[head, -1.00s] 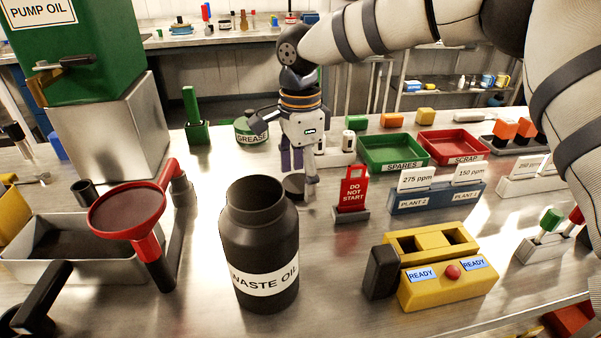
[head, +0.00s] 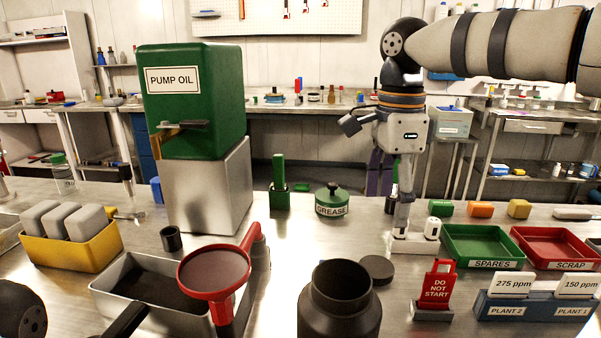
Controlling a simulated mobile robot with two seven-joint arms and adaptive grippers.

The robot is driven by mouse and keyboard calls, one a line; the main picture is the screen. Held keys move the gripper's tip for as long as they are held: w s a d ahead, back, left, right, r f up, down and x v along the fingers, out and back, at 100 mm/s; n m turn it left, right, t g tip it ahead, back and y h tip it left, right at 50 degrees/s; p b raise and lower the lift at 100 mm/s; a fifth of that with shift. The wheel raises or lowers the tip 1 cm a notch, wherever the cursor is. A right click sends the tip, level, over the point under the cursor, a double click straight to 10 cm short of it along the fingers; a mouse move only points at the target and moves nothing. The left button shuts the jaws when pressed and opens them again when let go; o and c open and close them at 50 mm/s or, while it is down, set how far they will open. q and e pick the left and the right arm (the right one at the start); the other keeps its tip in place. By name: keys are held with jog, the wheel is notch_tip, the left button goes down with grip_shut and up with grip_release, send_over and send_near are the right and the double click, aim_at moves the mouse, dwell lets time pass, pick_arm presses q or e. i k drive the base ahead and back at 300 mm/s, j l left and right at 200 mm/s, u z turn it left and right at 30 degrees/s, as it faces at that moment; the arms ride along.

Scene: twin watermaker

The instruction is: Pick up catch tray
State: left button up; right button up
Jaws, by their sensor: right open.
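A shallow grey metal tray (head: 112,299), which I take to be the catch tray, sits on the bench at lower left with a dark interior. A red round strainer or funnel (head: 213,272) with a handle overlaps its right side in the picture. A black bar (head: 124,320) overlaps its front edge. My right gripper (head: 390,200) points down, open and empty, above the bench right of the green grease pot (head: 332,202), well to the right of the tray.
A yellow bin (head: 70,252) with grey blocks stands left of the tray. The green pump oil tank (head: 194,110) stands behind it on a metal block. An open black bottle (head: 340,305) and its loose lid (head: 377,269) are at centre right. Some bench is clear between tank and bottle.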

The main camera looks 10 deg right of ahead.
aim_at(138, 289)
jog(key=k, duration=1.45)
